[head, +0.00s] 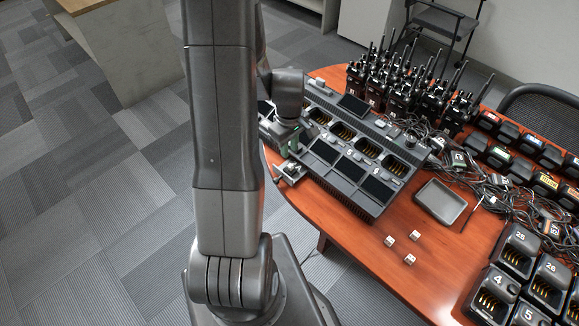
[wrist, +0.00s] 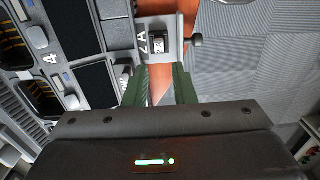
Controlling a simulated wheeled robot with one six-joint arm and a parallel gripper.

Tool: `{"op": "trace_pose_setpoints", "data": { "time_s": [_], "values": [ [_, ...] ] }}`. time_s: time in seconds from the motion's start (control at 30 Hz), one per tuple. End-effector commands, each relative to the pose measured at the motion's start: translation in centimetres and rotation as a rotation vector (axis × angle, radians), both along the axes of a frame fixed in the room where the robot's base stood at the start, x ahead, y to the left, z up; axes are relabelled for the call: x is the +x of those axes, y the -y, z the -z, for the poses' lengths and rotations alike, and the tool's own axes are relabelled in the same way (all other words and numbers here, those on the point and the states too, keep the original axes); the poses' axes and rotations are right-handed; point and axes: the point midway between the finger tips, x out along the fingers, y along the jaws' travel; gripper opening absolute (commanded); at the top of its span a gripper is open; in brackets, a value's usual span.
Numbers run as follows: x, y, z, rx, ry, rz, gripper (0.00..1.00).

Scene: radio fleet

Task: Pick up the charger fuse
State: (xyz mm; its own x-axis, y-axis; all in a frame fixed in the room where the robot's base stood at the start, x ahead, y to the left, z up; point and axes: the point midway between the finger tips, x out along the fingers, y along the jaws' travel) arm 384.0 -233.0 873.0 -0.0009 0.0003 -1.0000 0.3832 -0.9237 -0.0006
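The likely charger fuse (wrist: 158,46) is a small dark block with a pale marked face. It sits in a grey holder marked "2A" (wrist: 143,22) at the charger's end, with a black-knobbed lever (wrist: 196,41) beside it. In the head view, the holder (head: 291,170) juts from the near left end of the charger (head: 345,180); the fuse is too small to make out there. My gripper (wrist: 161,76) has green fingers, apart with nothing between them. The fingertips are just short of the block. In the head view, my gripper (head: 292,148) is above the holder, partly hidden by my arm.
Three small white cubes (head: 409,259) and a grey tray (head: 441,202) lie on the wooden table (head: 350,235). Several radios (head: 400,90), tangled cables (head: 490,180) and more chargers (head: 515,250) crowd the right and back. Carpet (wrist: 245,60) is clear beyond the table edge.

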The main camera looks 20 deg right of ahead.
Motion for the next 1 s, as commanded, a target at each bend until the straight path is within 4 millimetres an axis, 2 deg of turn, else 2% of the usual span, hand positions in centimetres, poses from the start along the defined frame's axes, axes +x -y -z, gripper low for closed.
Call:
{"op": "trace_pose_setpoints", "data": {
  "time_s": [0.1,0.43,0.8,1.0],
  "values": [
    [0.0,0.0,1.4,0.001,-0.003,0.000,0.24],
    [0.1,0.0,3.1,0.001,-0.001,0.001,0.24],
    [0.3,0.0,7.0,0.001,-0.002,0.001,0.24],
    [0.3,0.0,7.6,-0.001,0.001,0.001,0.24]
  ]
}}
